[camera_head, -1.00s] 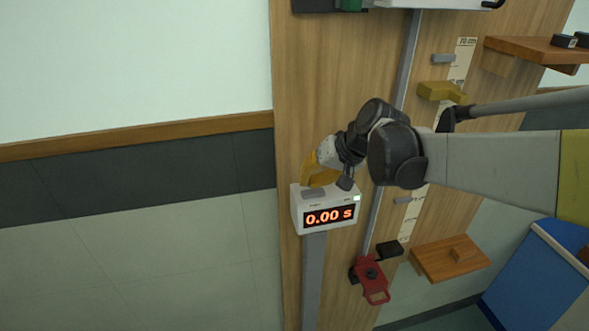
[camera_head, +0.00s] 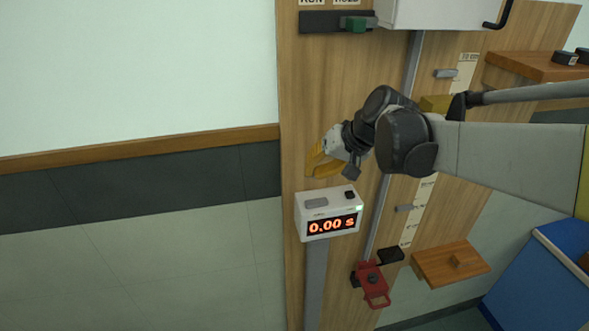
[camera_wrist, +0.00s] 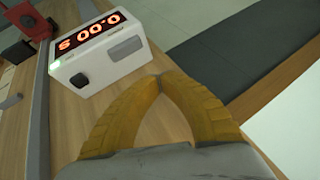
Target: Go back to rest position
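My gripper (camera_head: 317,165) has yellow fingers and is just above and behind the white timer box (camera_head: 311,229), apart from it. In the wrist view the two fingertips (camera_wrist: 158,78) meet, with nothing seen between them. The timer also shows in the wrist view (camera_wrist: 92,58), upside down, beyond the fingertips. Its red display reads 0.00 s, and its grey button and small black button are uncovered.
A wooden board (camera_head: 335,85) stands behind my arm, with a metal rail (camera_head: 375,215) on it. A red clamp (camera_head: 372,285) and a small wooden shelf (camera_head: 435,268) are low on it. Open floor lies left.

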